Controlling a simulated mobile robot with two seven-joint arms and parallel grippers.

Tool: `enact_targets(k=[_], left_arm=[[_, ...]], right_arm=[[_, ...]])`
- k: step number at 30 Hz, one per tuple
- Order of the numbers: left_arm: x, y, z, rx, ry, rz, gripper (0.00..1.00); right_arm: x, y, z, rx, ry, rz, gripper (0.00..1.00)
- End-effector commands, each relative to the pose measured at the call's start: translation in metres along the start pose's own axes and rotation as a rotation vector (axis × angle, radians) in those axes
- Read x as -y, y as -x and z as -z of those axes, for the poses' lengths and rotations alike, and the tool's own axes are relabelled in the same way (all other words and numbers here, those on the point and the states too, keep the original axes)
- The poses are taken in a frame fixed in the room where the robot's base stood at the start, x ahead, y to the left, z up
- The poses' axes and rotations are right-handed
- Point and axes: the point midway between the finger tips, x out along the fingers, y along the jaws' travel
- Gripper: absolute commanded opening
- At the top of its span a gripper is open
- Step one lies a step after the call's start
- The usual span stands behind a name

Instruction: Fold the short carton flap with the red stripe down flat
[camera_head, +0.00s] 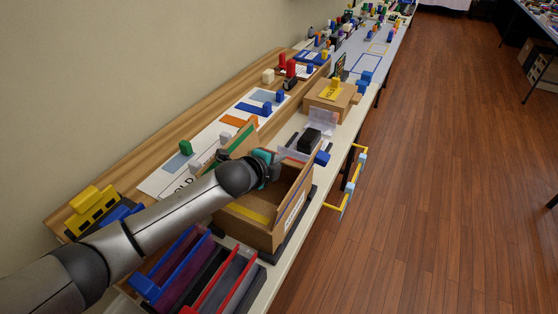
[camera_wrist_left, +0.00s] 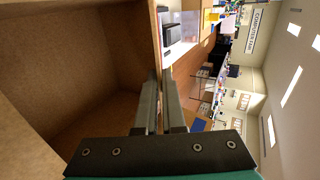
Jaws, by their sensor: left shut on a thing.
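An open brown carton (camera_head: 262,234) stands on the bench with a white label on its right side. A yellow stripe (camera_head: 246,213) shows on its near part, and a flap with a green stripe (camera_head: 215,167) stands up at its left. My left gripper (camera_head: 270,168) is over the carton's far part, fingers largely hidden by my wrist. In the left wrist view my left gripper (camera_wrist_left: 160,105) is shut on the edge of a brown carton panel (camera_wrist_left: 148,40), with the carton's inside (camera_wrist_left: 85,60) to the left. No red stripe shows. My right gripper is not in view.
Red and blue narrow trays (camera_head: 222,285) stand close in front of the carton. Clear stands with a black device (camera_head: 309,140) are just beyond it. A smaller box with a yellow card (camera_head: 331,90) is farther along. A yellow frame (camera_head: 347,185) sticks out at the bench's right edge.

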Motion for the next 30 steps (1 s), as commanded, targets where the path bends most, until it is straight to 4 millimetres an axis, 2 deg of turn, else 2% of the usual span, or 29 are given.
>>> enact_targets(k=[11,12,20,30], left_arm=[[-0.0024,0.0004,-0.0006,0.000,0.000,0.026,0.00],[-0.0024,0.0004,-0.0006,0.000,0.000,0.026,0.08],[-0.0020,0.0004,-0.0004,0.000,-0.001,0.026,0.36],[-0.0019,0.0041,-0.0005,0.000,-0.001,0.026,0.36]], right_arm=[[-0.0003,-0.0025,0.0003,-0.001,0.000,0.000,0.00],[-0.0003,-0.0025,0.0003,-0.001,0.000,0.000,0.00],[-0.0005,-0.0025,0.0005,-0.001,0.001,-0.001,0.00],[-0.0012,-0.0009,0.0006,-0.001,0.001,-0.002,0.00]])
